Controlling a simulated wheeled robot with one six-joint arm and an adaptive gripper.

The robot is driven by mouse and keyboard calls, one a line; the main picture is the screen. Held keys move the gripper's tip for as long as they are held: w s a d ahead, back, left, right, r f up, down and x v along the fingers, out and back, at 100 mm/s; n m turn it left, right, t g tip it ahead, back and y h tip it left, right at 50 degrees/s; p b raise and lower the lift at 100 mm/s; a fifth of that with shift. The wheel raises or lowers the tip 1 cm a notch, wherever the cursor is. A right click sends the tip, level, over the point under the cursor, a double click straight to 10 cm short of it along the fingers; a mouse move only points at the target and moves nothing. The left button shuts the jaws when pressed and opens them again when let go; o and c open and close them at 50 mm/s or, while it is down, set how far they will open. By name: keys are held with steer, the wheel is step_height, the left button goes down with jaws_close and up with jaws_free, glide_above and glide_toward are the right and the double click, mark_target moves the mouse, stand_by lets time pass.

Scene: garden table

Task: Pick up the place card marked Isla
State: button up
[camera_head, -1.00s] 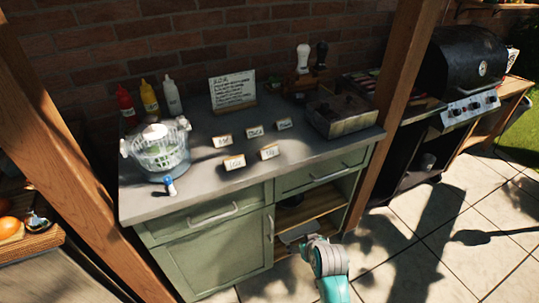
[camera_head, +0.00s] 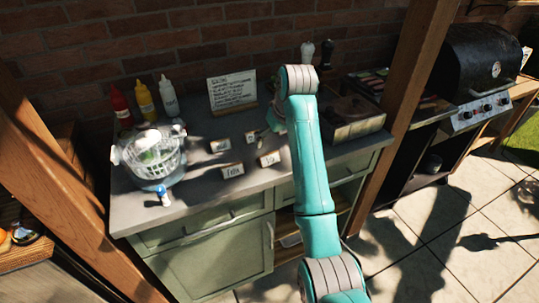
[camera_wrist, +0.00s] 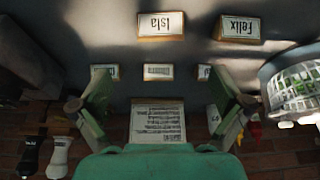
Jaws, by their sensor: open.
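The place card marked Isla (camera_wrist: 161,25) stands on the grey counter at the top middle of the wrist view, its writing upside down there. In the head view the Isla card (camera_head: 269,159) stands just left of my arm. The card marked Felix (camera_wrist: 237,29) is beside it, and it also shows in the head view (camera_head: 233,172). My gripper (camera_wrist: 160,104) is open and empty, with its fingers spread wide. In the head view my gripper (camera_head: 266,128) is over the counter behind the Isla card, partly hidden by my arm.
More cards, such as one in the middle (camera_wrist: 158,72), stand in a row behind. A written sign (camera_head: 232,91) stands at the wall. A glass bowl with a basket (camera_head: 151,159) is at the left, sauce bottles (camera_head: 146,101) behind it. A box (camera_head: 352,120) is at the right.

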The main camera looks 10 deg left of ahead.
mark_target(269, 154)
steer(key=x, duration=0.5)
steer(key=shift+w+f, duration=0.1)
steer(key=shift+f, duration=0.05)
steer(key=shift+x, duration=2.6)
steer(key=c, duration=1.1)
